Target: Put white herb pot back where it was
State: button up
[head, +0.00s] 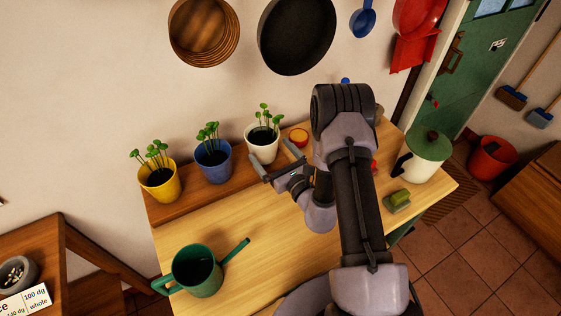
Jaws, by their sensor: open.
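The white herb pot (262,152) stands upright on a raised brown ledge along the back of the wooden table, with green seedlings in dark soil. It is the rightmost of a row with a blue pot (213,168) and a yellow pot (160,189). My gripper (269,150) is open, in front of the white pot. Its two fingers point at the pot, one tip near each side of it. I cannot tell whether either finger touches the pot.
A small orange-topped item (298,137) sits right of the white pot. A green watering can (198,272) stands at the table's front left. A sponge (397,199) and a white canister (424,160) are at the right. Pans hang above.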

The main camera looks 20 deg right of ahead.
jog(key=v, duration=0.6)
jog(key=shift+s+d, duration=0.1)
jog(key=shift+s, duration=0.05)
jog(key=a+r+n+g+y, duration=0.2)
jog(key=a+r+n+y, duration=0.3)
jog(key=a+r+y, duration=0.4)
jog(key=s+a+r+n+g+y, duration=0.4)
jog(key=s+a+r+n+g, duration=0.6)
jog(key=s+r+n+g, duration=0.15)
jog(key=s+a+n+g+h, duration=0.1)
jog(key=s+n+g+h, duration=0.5)
jog(key=s, duration=0.4)
jog(key=s+d+r+n+t+h, duration=0.1)
jog(key=d+r+n+t+h, duration=0.15)
jog(key=d+t+h, duration=0.35)
jog(key=s+d+r+n+t+h, duration=0.2)
jog(key=d+n+h, duration=0.2)
jog(key=d, duration=0.3)
jog(key=f+b, duration=0.5)
jog(key=shift+w+f+b, duration=0.2)
jog(key=shift+f+b, duration=0.05)
jog(key=shift+b, duration=0.1)
